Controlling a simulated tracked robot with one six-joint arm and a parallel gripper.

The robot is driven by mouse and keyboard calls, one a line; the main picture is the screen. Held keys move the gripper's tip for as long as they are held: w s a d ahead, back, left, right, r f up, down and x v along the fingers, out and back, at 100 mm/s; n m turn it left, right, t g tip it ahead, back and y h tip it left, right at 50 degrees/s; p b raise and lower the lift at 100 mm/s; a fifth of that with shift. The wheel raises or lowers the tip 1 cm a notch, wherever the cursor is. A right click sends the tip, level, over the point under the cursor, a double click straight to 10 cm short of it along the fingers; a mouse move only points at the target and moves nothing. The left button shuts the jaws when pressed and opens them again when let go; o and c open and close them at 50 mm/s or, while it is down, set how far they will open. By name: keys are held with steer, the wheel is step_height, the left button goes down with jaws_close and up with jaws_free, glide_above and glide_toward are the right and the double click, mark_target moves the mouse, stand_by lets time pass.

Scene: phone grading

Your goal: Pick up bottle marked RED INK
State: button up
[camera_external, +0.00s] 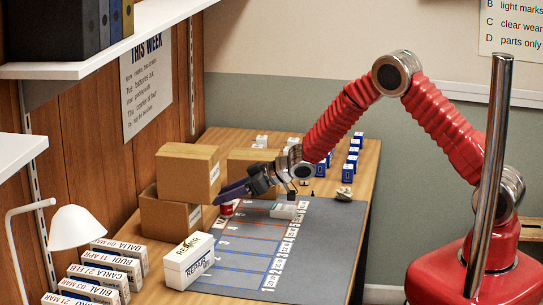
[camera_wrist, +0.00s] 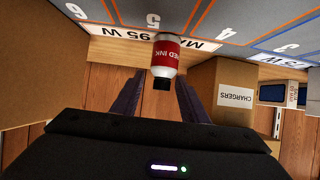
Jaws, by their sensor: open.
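The bottle marked RED INK has a red label, white body and dark cap. It shows upside down in the inverted wrist view (camera_wrist: 166,57), at the upper middle. In the external view the bottle (camera_external: 227,209) stands upright at the far left edge of the grey mat (camera_external: 330,238), partly hidden by my gripper. My gripper (camera_external: 222,197) is open, with its dark fingers tilted down and left, close to the bottle. In the wrist view the bottle's cap lines up with the gap between the fingers. I see no contact, and nothing is held.
Cardboard boxes (camera_external: 180,175) are stacked left of the bottle; one marked CHARGERS (camera_wrist: 235,93) is close beside a finger in the wrist view. A white repair box (camera_external: 178,272) stands at the mat's near left. Blue-and-white boxes (camera_external: 348,170) stand at the back.

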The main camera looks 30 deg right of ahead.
steer(key=shift+x, duration=1.85)
steer(key=shift+s, duration=0.1)
jaws_close()
